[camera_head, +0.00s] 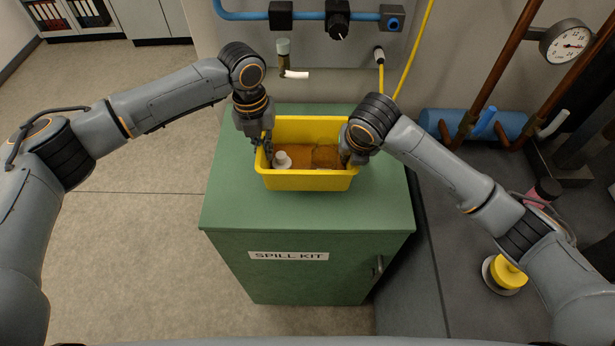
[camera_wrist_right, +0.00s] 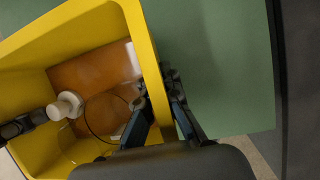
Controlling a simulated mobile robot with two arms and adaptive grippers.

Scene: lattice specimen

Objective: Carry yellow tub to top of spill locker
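The yellow tub (camera_head: 307,180) is upright over the top of the green spill locker (camera_head: 240,205), near its back half. I cannot tell whether it touches the top or hangs just above it. A white fitting (camera_head: 283,160) and brown material show inside. My left gripper (camera_head: 262,146) is at the tub's left wall and appears shut on it. My right gripper (camera_head: 347,157) is at the right wall. In the right wrist view, the right gripper's fingers (camera_wrist_right: 160,105) lie on both sides of the yellow wall (camera_wrist_right: 148,60), close against it.
Bare green top lies in front of the tub. A blue pipe with black fittings (camera_head: 338,18) runs along the wall behind. Copper pipes, a gauge (camera_head: 567,43) and a blue cylinder (camera_head: 470,122) stand at the right. A yellow knob (camera_head: 507,273) is low at right.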

